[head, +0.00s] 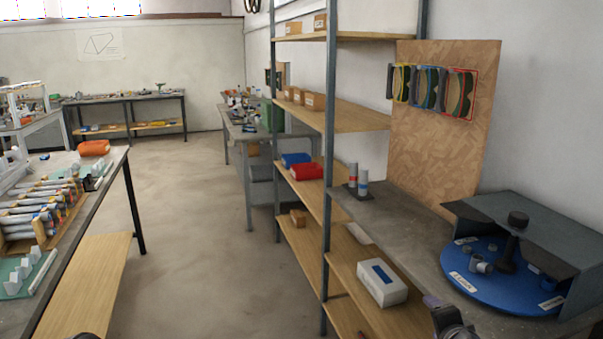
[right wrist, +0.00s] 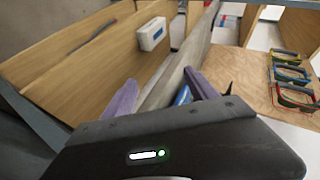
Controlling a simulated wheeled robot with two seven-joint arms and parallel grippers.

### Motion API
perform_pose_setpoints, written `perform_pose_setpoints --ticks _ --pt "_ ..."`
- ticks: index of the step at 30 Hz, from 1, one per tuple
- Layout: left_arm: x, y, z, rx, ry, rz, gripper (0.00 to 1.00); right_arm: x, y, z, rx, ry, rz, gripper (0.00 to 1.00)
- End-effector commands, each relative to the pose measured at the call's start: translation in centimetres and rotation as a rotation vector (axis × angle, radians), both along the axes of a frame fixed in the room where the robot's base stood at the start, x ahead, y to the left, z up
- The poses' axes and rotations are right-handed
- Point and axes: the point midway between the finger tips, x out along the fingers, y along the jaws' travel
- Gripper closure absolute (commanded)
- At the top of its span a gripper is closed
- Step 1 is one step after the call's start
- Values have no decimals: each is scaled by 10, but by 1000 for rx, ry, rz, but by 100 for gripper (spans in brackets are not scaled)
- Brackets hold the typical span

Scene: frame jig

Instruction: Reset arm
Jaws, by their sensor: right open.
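My right gripper (right wrist: 160,92) shows in the right wrist view with its two purple fingers spread wide and nothing between the tips. In the head view only part of it (head: 436,302) shows at the bottom edge, in front of the grey bench (head: 395,215) and left of the blue turntable (head: 510,280). A small dark piece at the bottom left edge of the head view may belong to my left arm. No left gripper can be made out.
A shelf rack (head: 350,115) stands at centre right. A white box (head: 382,283) lies on a low shelf; it also shows in the right wrist view (right wrist: 152,33). A grey hood (head: 520,220) covers the turntable's back. A workbench (head: 75,235) is left; the floor between is clear.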

Motion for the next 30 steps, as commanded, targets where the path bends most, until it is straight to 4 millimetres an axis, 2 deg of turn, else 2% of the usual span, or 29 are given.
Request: perform_pose_setpoints --ticks 1,3,5,6,8,9,11,12,15,18,21,25,30 --pt "0 0 1 0 0 0 37 -9 21 -39 -78 85 98 33" --pt "0 0 1 0 0 0 37 -26 49 -88 -188 188 248 33" --pt "0 0 1 0 0 0 37 -45 73 -128 -267 265 379 33" --pt "0 0 2 0 0 0 37 -60 89 -154 -312 314 468 33" --pt "0 0 2 0 0 0 37 -86 112 -190 -367 379 601 33" --pt "0 0 2 0 0 0 37 -105 127 -212 -393 420 688 33" --pt "0 0 3 0 0 0 37 -137 150 -244 -418 476 816 33" --pt "0 0 3 0 0 0 37 -160 164 -262 -426 510 896 33" --pt "0 0 4 0 0 0 37 -218 194 -300 -401 593 1052 33" --pt "0 0 4 0 0 0 37 -268 216 -325 -347 665 1145 33" --pt "0 0 5 0 0 0 37 -303 229 -340 -306 719 1198 33" --pt "0 0 5 0 0 0 37 -322 236 -348 -283 750 1227 33" --pt "0 0 5 0 0 0 37 -322 237 -349 -283 751 1229 33"
